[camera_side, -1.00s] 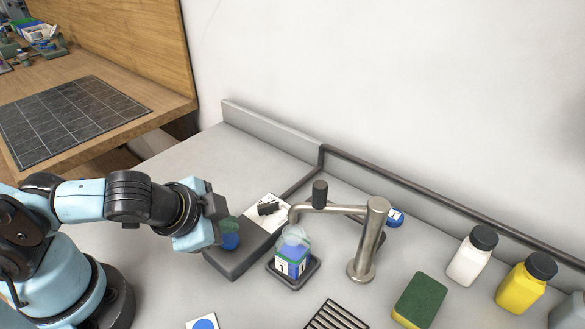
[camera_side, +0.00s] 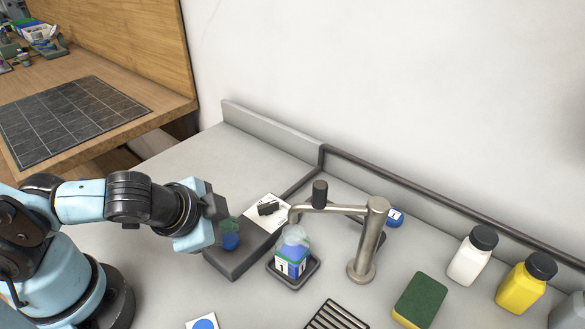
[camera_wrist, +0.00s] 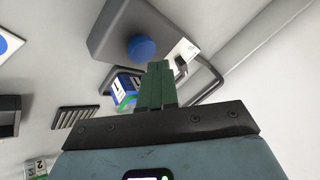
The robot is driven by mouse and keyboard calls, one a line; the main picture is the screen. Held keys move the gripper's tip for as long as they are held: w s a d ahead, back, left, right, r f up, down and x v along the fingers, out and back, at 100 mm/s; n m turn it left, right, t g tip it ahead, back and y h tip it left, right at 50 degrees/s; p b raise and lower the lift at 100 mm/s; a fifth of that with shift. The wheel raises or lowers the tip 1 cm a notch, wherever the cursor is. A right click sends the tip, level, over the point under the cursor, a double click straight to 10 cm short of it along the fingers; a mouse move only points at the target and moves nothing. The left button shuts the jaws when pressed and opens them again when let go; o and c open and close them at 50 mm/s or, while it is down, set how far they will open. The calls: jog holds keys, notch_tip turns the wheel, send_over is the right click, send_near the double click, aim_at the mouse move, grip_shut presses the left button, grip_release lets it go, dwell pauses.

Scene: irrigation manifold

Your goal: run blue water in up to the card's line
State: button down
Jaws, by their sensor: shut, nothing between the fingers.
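I cannot tell the exact water level. A grey box (camera_side: 237,264) beside it carries a round blue button (camera_side: 231,241), plain in the wrist view (camera_wrist: 141,48). A white card (camera_side: 257,213) with a black clip is at the box's far end; its line is not readable. My gripper (camera_side: 229,225) is shut and empty, its green fingertips close to the button.
The metal tap (camera_side: 367,240) stands right of the bottle. A slotted grate (camera_side: 335,315), a green and yellow sponge (camera_side: 420,300), a white bottle (camera_side: 472,258) and a yellow bottle (camera_side: 527,284) lie to the right. A blue-dot card (camera_side: 203,322) is at the front.

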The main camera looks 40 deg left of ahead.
aim_at(227, 240)
jog(key=shift+f, duration=0.35)
jog(key=shift+f, duration=0.55)
dwell(0.8)
jog(key=shift+r, duration=0.95)
jog(key=shift+r, duration=2.5)
jog(key=shift+a, duration=0.1)
